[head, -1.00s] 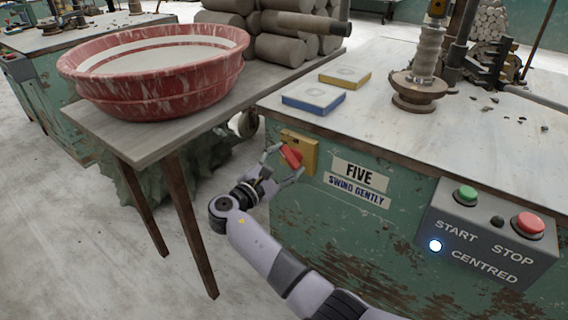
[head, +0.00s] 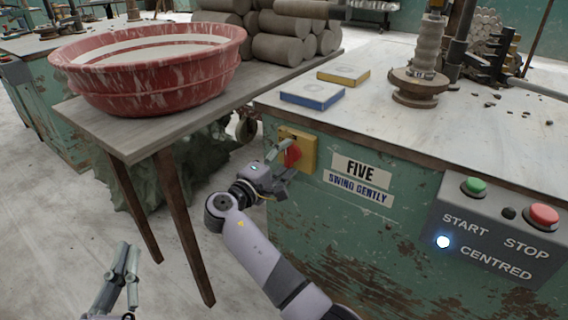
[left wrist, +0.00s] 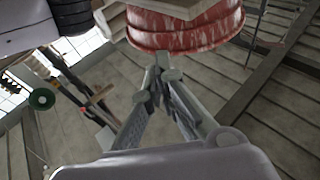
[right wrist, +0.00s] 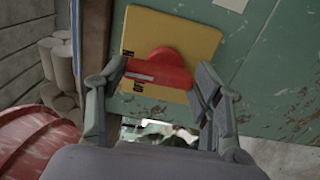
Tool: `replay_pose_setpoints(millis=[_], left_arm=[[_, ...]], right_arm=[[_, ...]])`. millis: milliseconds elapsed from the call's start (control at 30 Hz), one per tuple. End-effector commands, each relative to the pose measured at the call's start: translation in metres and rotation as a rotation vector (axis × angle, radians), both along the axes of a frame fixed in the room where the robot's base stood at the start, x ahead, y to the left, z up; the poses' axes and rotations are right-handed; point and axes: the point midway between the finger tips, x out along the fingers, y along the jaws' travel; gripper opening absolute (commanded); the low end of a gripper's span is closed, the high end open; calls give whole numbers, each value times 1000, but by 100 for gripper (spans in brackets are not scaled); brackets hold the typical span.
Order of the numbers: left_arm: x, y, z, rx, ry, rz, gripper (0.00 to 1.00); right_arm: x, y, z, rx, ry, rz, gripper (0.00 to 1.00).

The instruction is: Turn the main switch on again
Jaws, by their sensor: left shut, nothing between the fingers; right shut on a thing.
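The main switch is a red rotary handle (head: 292,155) on a yellow plate (head: 309,145), at the left end of the green machine's front. My right gripper (head: 283,160) is at the handle. In the right wrist view the red handle (right wrist: 160,74) lies crosswise between the two fingers, which are shut on it; a pale line runs along it.
A red basin (head: 150,75) stands on a wooden table (head: 150,145) left of the switch, with clay rolls (head: 285,40) behind. A control box (head: 480,235) with green and red buttons and a lit lamp is at right.

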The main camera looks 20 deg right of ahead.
Motion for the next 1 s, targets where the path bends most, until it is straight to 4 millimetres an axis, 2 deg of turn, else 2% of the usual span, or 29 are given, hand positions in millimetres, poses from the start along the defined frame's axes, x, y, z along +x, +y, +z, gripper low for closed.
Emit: replay_pose_setpoints(millis=[233, 633, 667, 933, 1000], left_arm=[[-5, -1, 15, -24, -87, -6, 0], [-6, -1, 17, -27, -95, -6, 0], [-6, -1, 17, -26, -96, -6, 0], [-6, -1, 17, -27, -94, -6, 0], [-6, -1, 17, -27, -94, -6, 0]], right_arm=[[0, 0, -1, 28, -35, 0, 32], [0, 0, -1, 33, -39, 0, 32], [0, 0, -1, 33, -39, 0, 61], [0, 0, -1, 31, -38, 0, 79], [0, 0, 0, 31, -38, 0, 80]])
